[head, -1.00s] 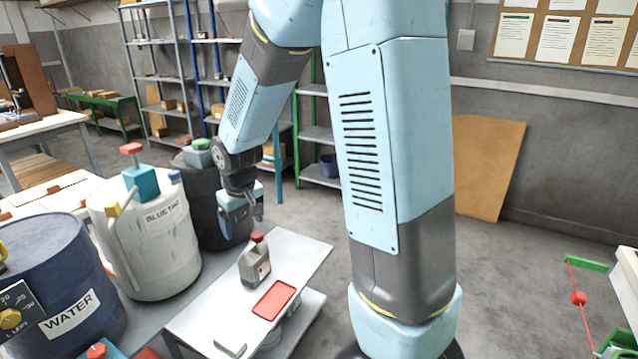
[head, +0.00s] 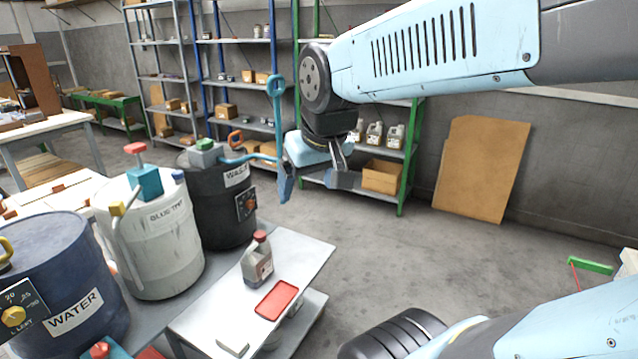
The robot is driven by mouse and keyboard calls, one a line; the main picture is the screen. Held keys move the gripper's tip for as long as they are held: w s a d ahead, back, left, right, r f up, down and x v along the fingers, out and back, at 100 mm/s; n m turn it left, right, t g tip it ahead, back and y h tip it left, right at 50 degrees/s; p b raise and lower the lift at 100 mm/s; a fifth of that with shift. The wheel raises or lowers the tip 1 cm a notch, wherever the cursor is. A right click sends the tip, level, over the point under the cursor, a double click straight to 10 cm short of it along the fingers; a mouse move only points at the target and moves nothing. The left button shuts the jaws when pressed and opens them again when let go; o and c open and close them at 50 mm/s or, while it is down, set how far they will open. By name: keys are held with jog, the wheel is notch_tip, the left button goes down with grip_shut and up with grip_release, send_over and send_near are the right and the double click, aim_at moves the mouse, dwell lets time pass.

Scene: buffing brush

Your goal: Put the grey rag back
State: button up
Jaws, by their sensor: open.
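My gripper (head: 314,188) is open and empty. It hangs in the air behind and above the white table (head: 310,254), in front of the shelves. I cannot pick out a grey rag for certain. A small flat pale-grey piece (head: 232,344) lies at the table's near end, and I cannot tell whether it is cloth. On the same table stand a grey jug with a red cap (head: 257,262) and a flat red tray (head: 276,300). My gripper touches none of these.
A blue water drum (head: 70,270), a white drum (head: 160,250) and a black waste drum (head: 222,205) stand left of the table. Green-post shelving (head: 408,170) holds jugs and a cardboard box (head: 382,176). A brown board (head: 482,168) leans on the wall.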

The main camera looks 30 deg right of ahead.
jog(key=shift+s+d+r, duration=0.1)
jog(key=shift+s+r, duration=0.05)
jog(key=shift+s, duration=0.45)
jog(key=shift+s+d+r, duration=0.15)
jog(key=shift+s, duration=0.5)
jog(key=shift+s+d+r, duration=0.1)
jog(key=shift+s+r, duration=0.05)
jog(key=shift+s, duration=0.45)
